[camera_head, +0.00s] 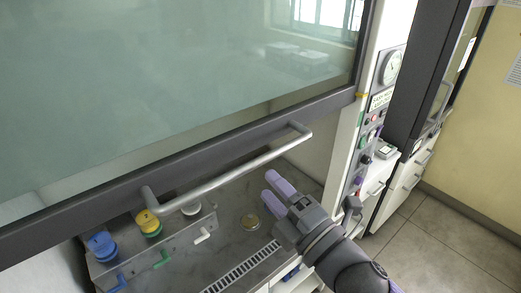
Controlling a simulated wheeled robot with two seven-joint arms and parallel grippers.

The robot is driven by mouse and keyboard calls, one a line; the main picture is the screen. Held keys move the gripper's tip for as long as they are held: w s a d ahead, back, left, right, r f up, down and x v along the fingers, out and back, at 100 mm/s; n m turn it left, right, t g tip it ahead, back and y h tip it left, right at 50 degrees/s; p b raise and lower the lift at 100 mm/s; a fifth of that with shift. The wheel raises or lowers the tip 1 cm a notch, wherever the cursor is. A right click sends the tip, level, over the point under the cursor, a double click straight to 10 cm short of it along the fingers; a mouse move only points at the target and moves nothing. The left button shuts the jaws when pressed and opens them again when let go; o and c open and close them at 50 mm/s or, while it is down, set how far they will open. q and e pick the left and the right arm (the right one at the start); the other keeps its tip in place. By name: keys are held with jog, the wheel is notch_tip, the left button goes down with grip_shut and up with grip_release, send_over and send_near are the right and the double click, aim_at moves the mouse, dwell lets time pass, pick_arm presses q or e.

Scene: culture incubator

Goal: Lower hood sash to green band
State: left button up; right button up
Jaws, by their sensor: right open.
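The hood sash (180,80) is a large tinted glass pane in a dark frame, and it fills the upper left of the head view. Its lower rail (100,194) stands raised above the grey worktop, with an open gap beneath. A pale bar handle (235,172) runs along the rail. A small green band (361,118) shows on the white right post, below a yellow mark (361,95) near the rail's right end. My right gripper (268,184) is open and empty, with its purple fingers below and right of the handle, apparently apart from it. My left gripper is out of view.
Blue (101,245) and yellow (148,222) knobs stand at the worktop's left, near small coloured taps. A control panel (378,110) with a gauge is on the right post. Floor shows at right.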

aim_at(249, 171)
jog(key=x, duration=0.3)
jog(key=shift+r+p, duration=0.1)
jog(key=shift+p, duration=0.2)
jog(key=w+a, duration=0.1)
jog(key=w+a+r+p, duration=0.1)
jog(key=a, duration=0.1)
jog(key=shift+w+a, duration=0.25)
jog(key=shift+w, duration=0.4)
jog(key=shift+a+f, duration=0.1)
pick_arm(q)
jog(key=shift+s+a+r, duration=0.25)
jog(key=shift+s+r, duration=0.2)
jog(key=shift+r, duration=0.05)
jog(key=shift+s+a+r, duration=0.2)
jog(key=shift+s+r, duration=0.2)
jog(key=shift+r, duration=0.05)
pick_arm(e)
jog(key=shift+s, duration=0.1)
jog(key=shift+c, duration=0.2)
grip_shut()
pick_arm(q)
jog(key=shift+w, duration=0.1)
